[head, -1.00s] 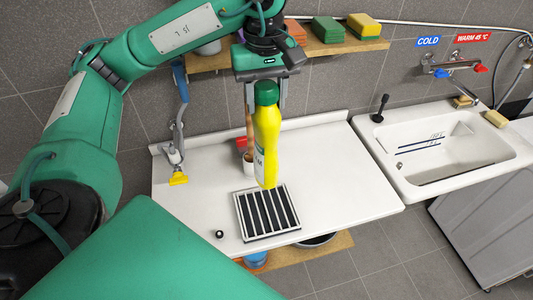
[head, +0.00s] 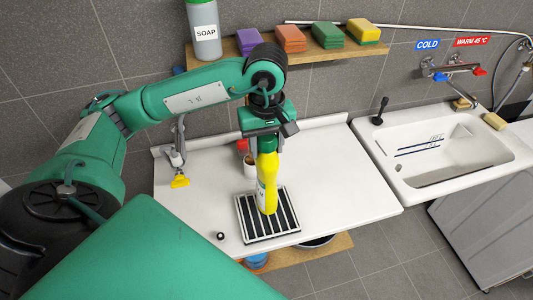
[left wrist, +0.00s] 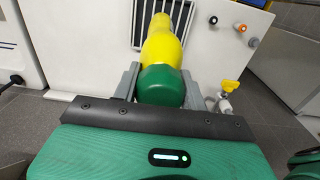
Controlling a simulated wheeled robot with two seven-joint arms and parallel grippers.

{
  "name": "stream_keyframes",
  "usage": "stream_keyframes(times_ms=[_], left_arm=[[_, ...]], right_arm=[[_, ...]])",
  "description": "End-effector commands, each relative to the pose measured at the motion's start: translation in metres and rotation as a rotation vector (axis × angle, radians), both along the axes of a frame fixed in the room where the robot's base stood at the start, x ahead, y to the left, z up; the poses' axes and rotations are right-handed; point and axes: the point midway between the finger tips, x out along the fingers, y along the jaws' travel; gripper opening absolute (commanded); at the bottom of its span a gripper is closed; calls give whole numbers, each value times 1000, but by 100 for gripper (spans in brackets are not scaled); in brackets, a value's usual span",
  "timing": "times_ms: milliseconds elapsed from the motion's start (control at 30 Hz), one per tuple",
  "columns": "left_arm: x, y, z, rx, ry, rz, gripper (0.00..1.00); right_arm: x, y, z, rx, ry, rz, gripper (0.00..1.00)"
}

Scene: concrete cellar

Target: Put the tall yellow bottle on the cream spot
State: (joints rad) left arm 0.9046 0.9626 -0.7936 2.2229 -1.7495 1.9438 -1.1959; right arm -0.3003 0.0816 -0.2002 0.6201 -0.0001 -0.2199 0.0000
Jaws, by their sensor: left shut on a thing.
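The tall yellow bottle (head: 266,190) has a green cap and is upright, its base at or just above the black-and-white slatted rack (head: 244,233); I cannot tell whether it touches. My left gripper (head: 266,146) is above it, shut on its green cap end. In the left wrist view the bottle (left wrist: 162,43) shows between the two grey fingers of my left gripper (left wrist: 162,88), with the slatted rack behind. I cannot make out a cream spot in either view. My right gripper is not in view.
The white counter (head: 340,180) is clear on the right, beside the sink (head: 440,150).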

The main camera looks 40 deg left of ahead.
Motion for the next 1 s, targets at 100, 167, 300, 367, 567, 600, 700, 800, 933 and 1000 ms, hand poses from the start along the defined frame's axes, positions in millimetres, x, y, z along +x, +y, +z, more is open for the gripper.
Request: stream_keyframes(times_ms=[100,167,300,367,567,600,700,800,933,1000], left_arm=[[0,0,-4,1,0,0,0],[-1,0,-9,1,2,0,0],[0,0,-26,0,3,2,0],[0,1,-33,2,2,1,0],[0,1,-41,1,-2,1,0],[0,1,-41,1,-2,1,0],[0,0,-41,1,-2,0,0],[0,0,-43,1,-2,0,0],[0,0,-44,1,-1,0,49],[0,0,-44,1,0,0,63]], right_arm=[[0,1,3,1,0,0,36],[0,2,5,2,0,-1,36],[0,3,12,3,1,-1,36],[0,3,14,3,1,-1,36],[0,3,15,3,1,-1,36],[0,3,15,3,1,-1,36],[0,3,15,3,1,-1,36],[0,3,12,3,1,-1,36],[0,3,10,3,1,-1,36],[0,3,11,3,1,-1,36]])
